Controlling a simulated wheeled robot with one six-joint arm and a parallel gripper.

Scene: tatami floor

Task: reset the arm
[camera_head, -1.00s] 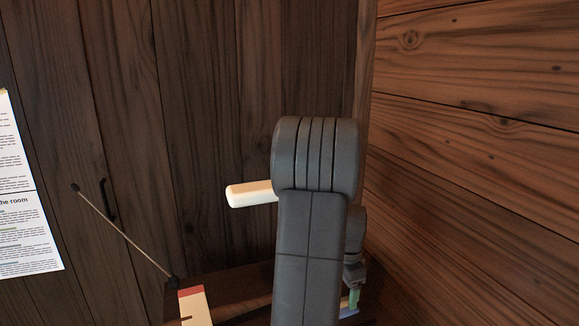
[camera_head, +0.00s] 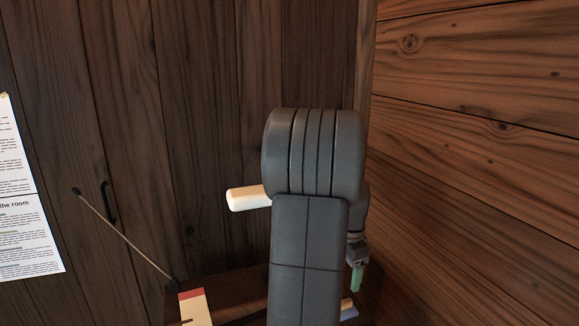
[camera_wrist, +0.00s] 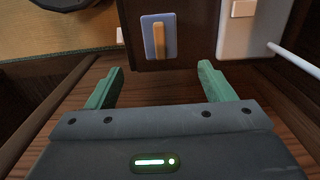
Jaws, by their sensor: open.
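My gripper (camera_wrist: 158,88) shows in the wrist view with its two green fingers spread wide and nothing between them. A wooden surface lies beneath and beyond the fingers. In the head view my grey arm stands in the middle and hides much of what is behind it. Part of my gripper (camera_head: 357,278) shows to the right of the arm, a green finger pointing down.
A white rounded bar (camera_head: 248,198) sticks out left of my arm. A thin dark-tipped rod (camera_head: 122,236) rises by a red-and-white box (camera_head: 195,306). A printed sheet (camera_head: 22,205) hangs at left. Wooden walls stand close behind and right. A blue panel with a tan bar (camera_wrist: 158,38) lies ahead.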

